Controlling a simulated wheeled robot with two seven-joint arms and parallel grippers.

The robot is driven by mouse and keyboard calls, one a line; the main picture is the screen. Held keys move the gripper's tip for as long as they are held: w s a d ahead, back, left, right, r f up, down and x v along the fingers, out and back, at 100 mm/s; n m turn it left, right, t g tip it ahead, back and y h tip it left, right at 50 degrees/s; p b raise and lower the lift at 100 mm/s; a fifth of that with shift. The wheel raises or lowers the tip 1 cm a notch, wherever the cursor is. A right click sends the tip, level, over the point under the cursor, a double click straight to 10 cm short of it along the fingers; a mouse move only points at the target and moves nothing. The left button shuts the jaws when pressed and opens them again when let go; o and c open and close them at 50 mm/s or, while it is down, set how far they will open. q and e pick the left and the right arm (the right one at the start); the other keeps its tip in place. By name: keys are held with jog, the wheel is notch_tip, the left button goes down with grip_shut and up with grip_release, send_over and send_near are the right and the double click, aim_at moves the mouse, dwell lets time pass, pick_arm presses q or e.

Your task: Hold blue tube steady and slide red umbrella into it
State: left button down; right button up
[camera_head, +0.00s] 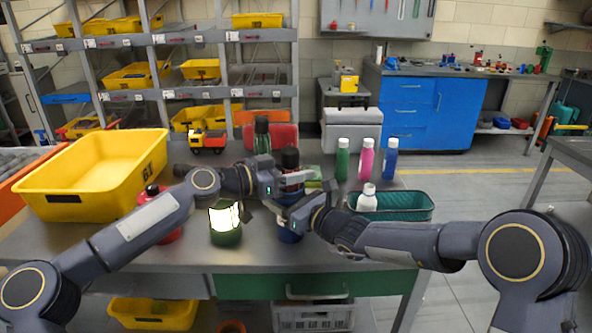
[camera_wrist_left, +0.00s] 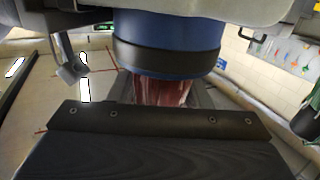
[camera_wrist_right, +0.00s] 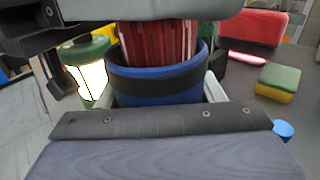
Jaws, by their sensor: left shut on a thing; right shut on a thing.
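The blue tube (camera_head: 289,236) stands upright on the table, partly hidden by my right gripper (camera_head: 296,212), which is shut on it. In the right wrist view, the blue tube (camera_wrist_right: 160,98) has a black band near its rim, and the red umbrella (camera_wrist_right: 158,40) passes down into its opening. The umbrella's dark upper end (camera_head: 290,158) shows above my left gripper (camera_head: 282,188), which is shut on the umbrella above the tube. In the left wrist view, the red umbrella (camera_wrist_left: 160,92) meets the banded tube end (camera_wrist_left: 167,60). How deep it reaches is hidden.
A yellow bin (camera_head: 70,190) takes the table's left side. A green basket (camera_head: 408,210) and several bottles stand to the right.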

pick_arm(q)
jog(key=shift+f, duration=0.4)
jog(key=c, duration=0.7)
grip_release()
jog(key=shift+r, duration=0.2)
jog(key=v, duration=1.2)
pick_arm(e)
jog(key=o, duration=1.1)
